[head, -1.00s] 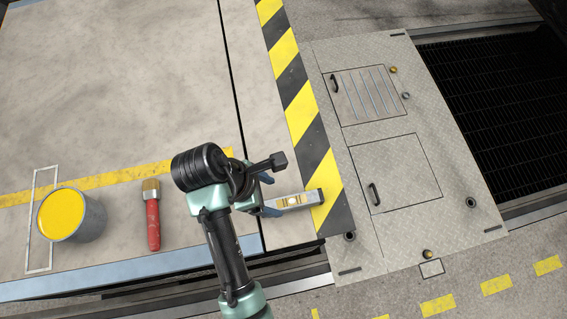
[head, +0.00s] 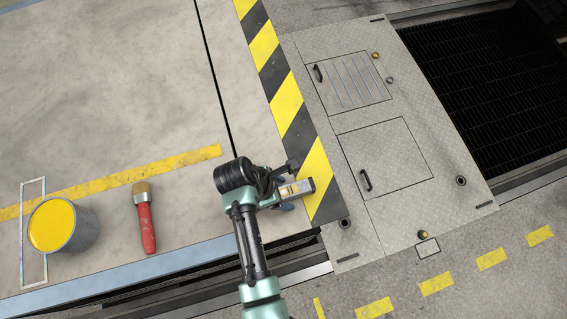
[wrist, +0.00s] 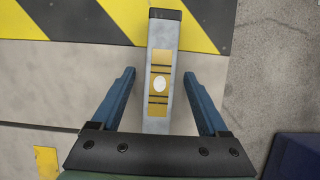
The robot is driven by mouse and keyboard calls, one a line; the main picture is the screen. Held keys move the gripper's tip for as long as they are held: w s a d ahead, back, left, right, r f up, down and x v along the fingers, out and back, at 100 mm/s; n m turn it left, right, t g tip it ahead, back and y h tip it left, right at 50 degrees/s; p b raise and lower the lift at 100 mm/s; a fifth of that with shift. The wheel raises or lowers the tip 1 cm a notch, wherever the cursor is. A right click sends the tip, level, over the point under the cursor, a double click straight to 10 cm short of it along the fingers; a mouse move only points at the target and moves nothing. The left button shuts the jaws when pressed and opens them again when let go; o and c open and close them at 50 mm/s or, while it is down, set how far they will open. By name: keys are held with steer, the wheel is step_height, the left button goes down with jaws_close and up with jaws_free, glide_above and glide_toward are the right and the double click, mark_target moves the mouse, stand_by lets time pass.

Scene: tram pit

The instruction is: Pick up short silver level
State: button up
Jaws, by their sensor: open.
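The short silver level (head: 304,187) lies on the platform near its front right corner, one end on the yellow-and-black striped edge. In the wrist view the level (wrist: 160,115) runs lengthwise between the fingers, with a yellow vial window in its middle and a dark end cap. My gripper (wrist: 158,75) is open, one blue finger on each side of the level, with gaps on both sides. In the head view my gripper (head: 286,192) covers the level's left part. I cannot tell how high the fingers are above the platform.
A metal plate with hatches (head: 385,150) lies to the right, beside a dark grated pit (head: 480,95). The platform's front edge (head: 160,270) is close to my arm.

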steer(key=shift+c, duration=0.3)
jaws_close()
stand_by(0.3)
